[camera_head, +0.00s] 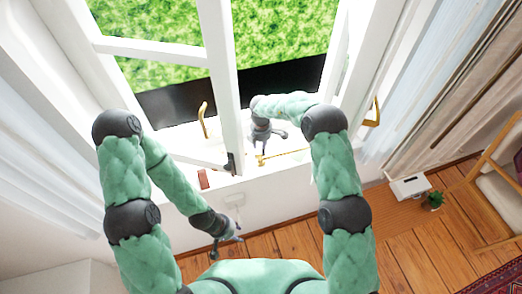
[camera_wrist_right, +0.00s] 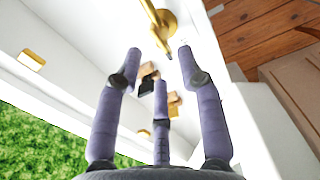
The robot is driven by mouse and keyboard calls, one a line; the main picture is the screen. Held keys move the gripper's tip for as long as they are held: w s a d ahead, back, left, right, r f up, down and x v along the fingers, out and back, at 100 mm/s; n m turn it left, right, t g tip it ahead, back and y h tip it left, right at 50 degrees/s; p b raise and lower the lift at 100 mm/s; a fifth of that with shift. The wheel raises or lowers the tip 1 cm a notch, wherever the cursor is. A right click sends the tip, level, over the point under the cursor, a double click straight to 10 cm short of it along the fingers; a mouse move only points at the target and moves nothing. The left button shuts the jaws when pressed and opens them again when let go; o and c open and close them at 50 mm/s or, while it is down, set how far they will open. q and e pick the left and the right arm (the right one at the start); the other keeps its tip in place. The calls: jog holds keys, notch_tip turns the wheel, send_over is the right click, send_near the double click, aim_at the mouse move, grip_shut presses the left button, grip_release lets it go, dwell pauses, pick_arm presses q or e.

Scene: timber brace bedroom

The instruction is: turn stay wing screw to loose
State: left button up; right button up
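A brass window stay (camera_head: 282,155) lies along the white sill, with its left end close under my right gripper (camera_head: 268,136). In the right wrist view, a brass bar (camera_wrist_right: 153,22) with a round brass base (camera_wrist_right: 170,20) lies beyond the fingertips of my right gripper (camera_wrist_right: 160,65). Its three fingers are spread, with nothing between them, and appear apart from the brass. I cannot clearly make out the wing screw. My left gripper (camera_head: 228,242) hangs low in front of the wall below the sill, with its fingers apart and empty.
The open white casement (camera_head: 224,80) stands left of my right gripper, with a brass handle (camera_head: 204,120). A reddish-brown block (camera_head: 203,179) sits at the sill's front edge. Another brass handle (camera_head: 374,113) is at right. A white box (camera_head: 410,187) and plant (camera_head: 435,199) stand on the right.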

aim_at(261, 156)
jog(key=f, duration=0.4)
jog(key=shift+w+a+f+p, duration=0.1)
jog(key=shift+w+f+p, duration=0.05)
jog(key=shift+w+p, duration=0.2)
jog(key=shift+s+f, duration=0.2)
jog(key=shift+f, duration=0.3)
jog(key=shift+w+f, duration=0.1)
jog(key=shift+f, duration=0.15)
grip_shut()
